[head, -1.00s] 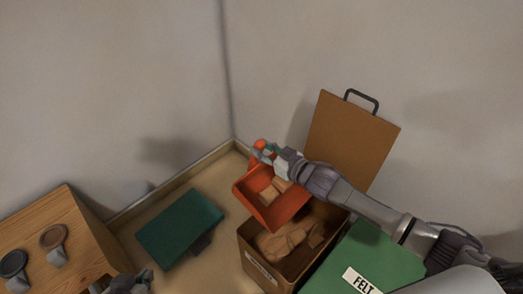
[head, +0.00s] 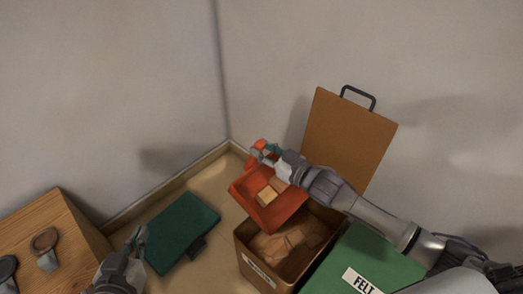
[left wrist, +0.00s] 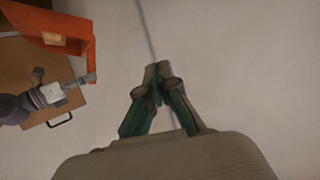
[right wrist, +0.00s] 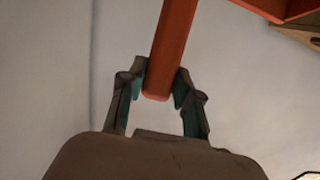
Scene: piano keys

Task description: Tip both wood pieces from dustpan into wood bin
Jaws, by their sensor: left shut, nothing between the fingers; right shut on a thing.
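The orange dustpan (head: 284,212) is tilted above the brown wood bin (head: 252,262). Light wood (head: 268,194) shows inside the pan; I cannot clearly tell two pieces apart. My right gripper (head: 262,152) is shut on the dustpan's handle, which shows between its fingers in the right wrist view (right wrist: 165,85). The bin is open, its lid (head: 348,135) raised behind it, and brown crumpled material (head: 285,243) lies inside. My left gripper (head: 138,240) is shut and empty at the lower left; its fingertips meet in the left wrist view (left wrist: 158,75).
A green bin (head: 375,255) labelled FELT stands right of the wood bin. A dark green flat object (head: 183,230) lies on the floor to the left. A wooden bench (head: 45,235) with round-headed items is at far left. Walls meet behind the bins.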

